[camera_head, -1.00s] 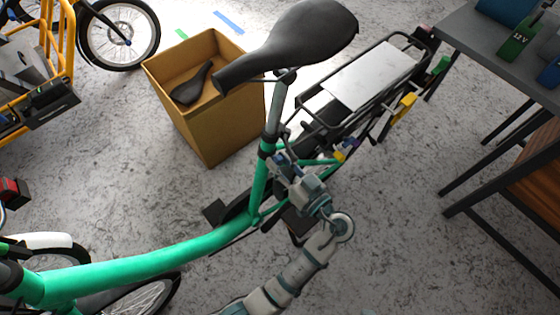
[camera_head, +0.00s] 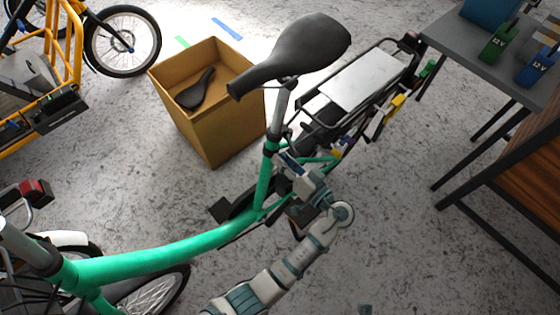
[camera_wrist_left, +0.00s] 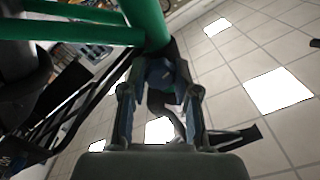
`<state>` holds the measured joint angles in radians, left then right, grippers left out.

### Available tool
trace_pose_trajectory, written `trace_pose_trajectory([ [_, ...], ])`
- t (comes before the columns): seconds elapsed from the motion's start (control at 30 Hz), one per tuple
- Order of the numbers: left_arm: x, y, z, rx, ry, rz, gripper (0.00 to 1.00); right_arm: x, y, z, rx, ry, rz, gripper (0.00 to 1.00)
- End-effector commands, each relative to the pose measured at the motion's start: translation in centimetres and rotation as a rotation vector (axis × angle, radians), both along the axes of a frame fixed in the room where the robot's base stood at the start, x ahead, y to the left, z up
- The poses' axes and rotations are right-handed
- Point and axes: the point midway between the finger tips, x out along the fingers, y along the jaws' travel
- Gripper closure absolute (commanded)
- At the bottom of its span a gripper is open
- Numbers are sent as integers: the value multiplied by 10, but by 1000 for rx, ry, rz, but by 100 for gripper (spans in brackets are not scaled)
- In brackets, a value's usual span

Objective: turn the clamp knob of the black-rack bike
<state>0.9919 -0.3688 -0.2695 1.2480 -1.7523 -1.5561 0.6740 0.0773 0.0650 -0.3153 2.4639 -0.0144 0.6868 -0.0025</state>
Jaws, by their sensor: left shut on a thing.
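The green bike has a black rear rack (camera_head: 385,101) with a pale plate on it. Its black saddle (camera_head: 292,52) sits on a grey post, with a dark clamp collar (camera_head: 271,147) at the top of the green seat tube (camera_head: 263,184). My left gripper (camera_head: 293,168) is beside the seat tube, just below the collar. In the left wrist view, its fingers (camera_wrist_left: 158,100) are closed around a dark blue-grey knob (camera_wrist_left: 158,77) by the green tube. The fingers hide part of the knob in the head view. My right gripper is not visible.
An open cardboard box (camera_head: 231,128) with a spare saddle stands behind the bike. A grey table (camera_head: 500,75) with labelled battery blocks is at the right. A yellow bike (camera_head: 68,60) stands at the back left. Bare floor lies at the lower right.

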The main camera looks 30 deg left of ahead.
Motion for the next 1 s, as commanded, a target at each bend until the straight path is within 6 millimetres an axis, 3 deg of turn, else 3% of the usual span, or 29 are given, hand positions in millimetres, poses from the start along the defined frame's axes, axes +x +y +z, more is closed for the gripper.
trace_pose_trajectory([
  [0.4, 2, -5, 0, 67, 169, -12, 100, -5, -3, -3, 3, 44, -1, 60],
  [0.9, 2, -7, -2, 76, 190, -16, 100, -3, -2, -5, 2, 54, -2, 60],
  [0.93, 2, -7, -2, 75, 191, -16, 65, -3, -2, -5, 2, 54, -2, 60],
  [1.0, 2, -6, -2, 76, 189, -16, 47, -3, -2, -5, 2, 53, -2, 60],
])
